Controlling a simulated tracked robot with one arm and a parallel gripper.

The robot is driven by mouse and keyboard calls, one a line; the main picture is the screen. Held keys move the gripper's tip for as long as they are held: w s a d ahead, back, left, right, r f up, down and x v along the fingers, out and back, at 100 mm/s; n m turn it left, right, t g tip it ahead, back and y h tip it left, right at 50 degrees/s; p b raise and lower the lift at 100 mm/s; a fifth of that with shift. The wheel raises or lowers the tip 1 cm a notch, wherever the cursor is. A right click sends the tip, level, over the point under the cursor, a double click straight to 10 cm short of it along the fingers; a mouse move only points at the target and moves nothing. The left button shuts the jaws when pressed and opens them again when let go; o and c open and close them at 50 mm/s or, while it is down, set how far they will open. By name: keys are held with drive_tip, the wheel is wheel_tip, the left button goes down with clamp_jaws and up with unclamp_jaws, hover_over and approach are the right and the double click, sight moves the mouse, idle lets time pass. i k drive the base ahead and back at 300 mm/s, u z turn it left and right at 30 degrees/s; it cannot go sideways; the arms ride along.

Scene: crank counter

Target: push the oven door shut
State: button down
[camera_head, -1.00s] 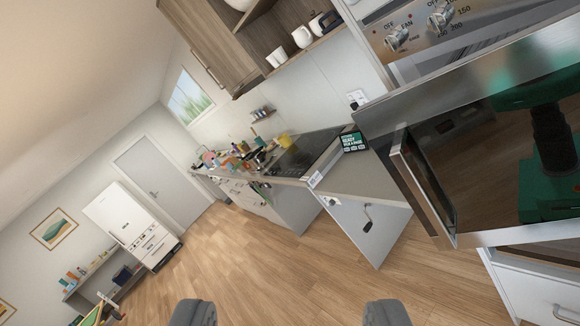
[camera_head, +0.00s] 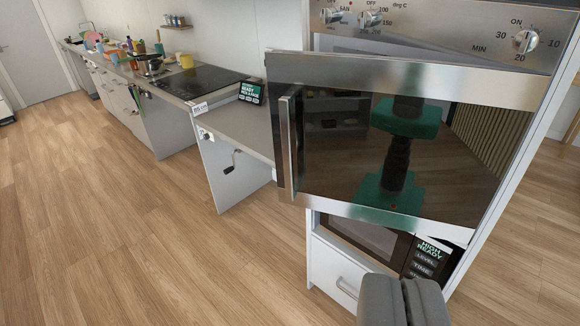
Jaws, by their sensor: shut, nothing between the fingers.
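The oven door (camera_head: 345,205) is a dark glass panel in a steel frame, with an upright steel handle (camera_head: 286,145) near its left edge. The door stands open, its left edge swung out from the tall white cabinet, and its right side lies closer to the cabinet. Its glass mirrors my green and black body. The oven's control panel with knobs (camera_head: 372,17) shows above it. My gripper (camera_head: 403,285) is at the bottom edge of the picture, shut and empty. It appears in front of the lower appliance and apart from the door.
Below the oven are a microwave (camera_head: 428,262) and a white drawer with a handle (camera_head: 347,287). To the left, a counter (camera_head: 235,130) carries a black hob (camera_head: 190,82) and a small green sign (camera_head: 250,92); a crank (camera_head: 233,162) is on its side panel. Wooden floor is free at left.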

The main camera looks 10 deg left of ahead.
sight(425, 147)
drive_tip(key=k, duration=1.25)
drive_tip(key=u, duration=0.5)
drive_tip(key=i, duration=1.9)
drive_tip(key=z, duration=0.35)
